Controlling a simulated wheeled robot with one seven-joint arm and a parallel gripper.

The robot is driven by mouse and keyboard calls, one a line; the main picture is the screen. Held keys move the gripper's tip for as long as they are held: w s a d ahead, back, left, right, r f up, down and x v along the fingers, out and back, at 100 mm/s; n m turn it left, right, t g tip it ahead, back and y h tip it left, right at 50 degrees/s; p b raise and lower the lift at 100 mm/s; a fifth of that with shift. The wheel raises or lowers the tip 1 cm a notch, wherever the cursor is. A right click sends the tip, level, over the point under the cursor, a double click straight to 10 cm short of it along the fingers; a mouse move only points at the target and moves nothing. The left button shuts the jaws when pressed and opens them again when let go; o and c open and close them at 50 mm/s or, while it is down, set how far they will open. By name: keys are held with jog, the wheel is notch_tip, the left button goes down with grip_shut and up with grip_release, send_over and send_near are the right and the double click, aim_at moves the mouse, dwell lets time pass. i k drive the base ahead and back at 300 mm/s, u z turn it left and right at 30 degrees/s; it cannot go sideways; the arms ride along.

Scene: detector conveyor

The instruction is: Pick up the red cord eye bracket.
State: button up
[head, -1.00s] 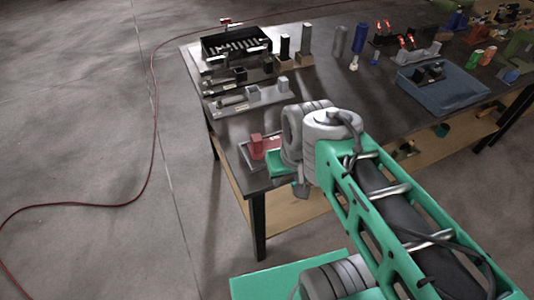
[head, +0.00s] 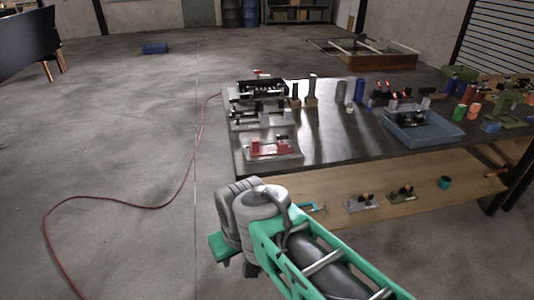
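A red bracket (head: 270,147) sits on a pale base plate (head: 285,158) at the near left corner of the dark table. It may be the red cord eye bracket, but its eye is too small to make out. My gripper (head: 248,270) hangs below my grey wrist, in front of and below the table's near left corner, apart from the bracket. Its fingers are mostly hidden or too small to read.
Behind the bracket are grey fixtures (head: 262,117) and a black tray (head: 262,88). A blue bin (head: 425,130) stands to the right on the table (head: 335,150). A wooden shelf (head: 330,195) lies below. A red cord (head: 120,207) runs across open floor at left.

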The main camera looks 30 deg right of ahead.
aim_at(256, 150)
jog(key=z, duration=0.2)
jog(key=i, duration=0.9)
jog(key=u, duration=0.15)
